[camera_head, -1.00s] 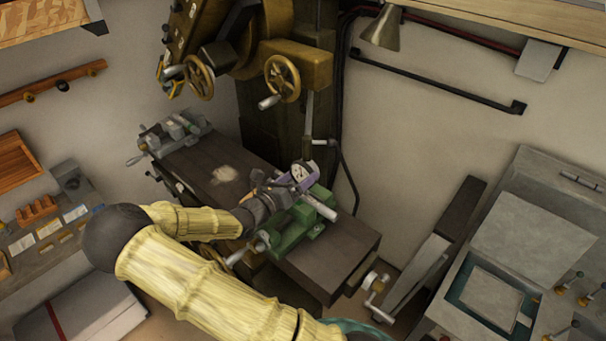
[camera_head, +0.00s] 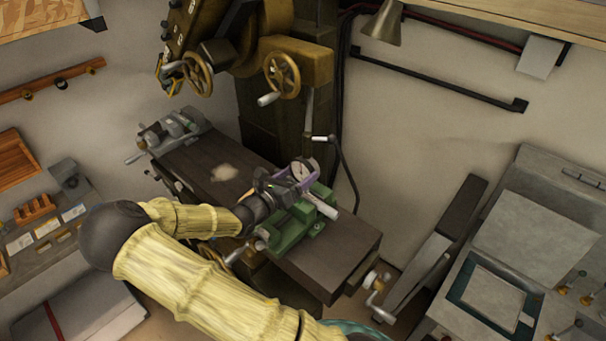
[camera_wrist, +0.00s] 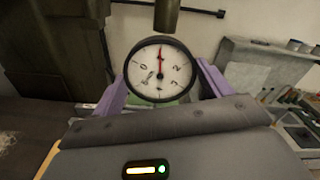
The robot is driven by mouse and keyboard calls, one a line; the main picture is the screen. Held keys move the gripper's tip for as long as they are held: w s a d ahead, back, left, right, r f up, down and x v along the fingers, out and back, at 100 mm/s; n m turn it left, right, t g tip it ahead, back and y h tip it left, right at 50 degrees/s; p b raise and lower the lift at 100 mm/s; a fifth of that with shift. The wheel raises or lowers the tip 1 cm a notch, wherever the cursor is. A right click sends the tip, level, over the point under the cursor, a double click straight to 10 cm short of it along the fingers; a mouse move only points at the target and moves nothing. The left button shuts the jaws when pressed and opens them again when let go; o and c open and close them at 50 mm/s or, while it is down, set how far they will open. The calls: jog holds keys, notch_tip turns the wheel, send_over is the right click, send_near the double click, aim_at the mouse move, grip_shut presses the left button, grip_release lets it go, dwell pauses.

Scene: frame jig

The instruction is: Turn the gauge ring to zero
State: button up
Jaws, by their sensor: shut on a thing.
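The dial gauge (camera_wrist: 160,69) has a white face, a dark ring and a red needle. In the wrist view the needle points nearly straight up, with the 0 to its left and the 2 to its right. My gripper (camera_wrist: 162,86) has purple fingers on the left and right sides of the ring and is shut on it. In the head view the gauge (camera_head: 303,168) sits above the green vise (camera_head: 292,232), with my gripper (camera_head: 293,180) at it. The lower part of the gauge's surroundings is hidden by my gripper's body in the wrist view.
The green vise stands on the dark machine table (camera_head: 345,255), and a grey vise (camera_head: 175,130) is at its far left end. Handwheels (camera_head: 282,76) hang above. A grey cabinet (camera_head: 540,230) stands at the right. A dark cylinder (camera_wrist: 166,15) is just above the gauge.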

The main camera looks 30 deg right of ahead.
jog(key=shift+f+m+b, duration=0.1)
jog(key=shift+m+b, duration=1.2)
jog(key=shift+m, duration=0.4)
jog(key=shift+m+b, duration=3.8)
jog(key=shift+b, duration=0.55)
jog(key=o, duration=0.5)
jog(key=p+v, duration=0.2)
jog(key=v, duration=0.5)
jog(key=shift+p, duration=0.35)
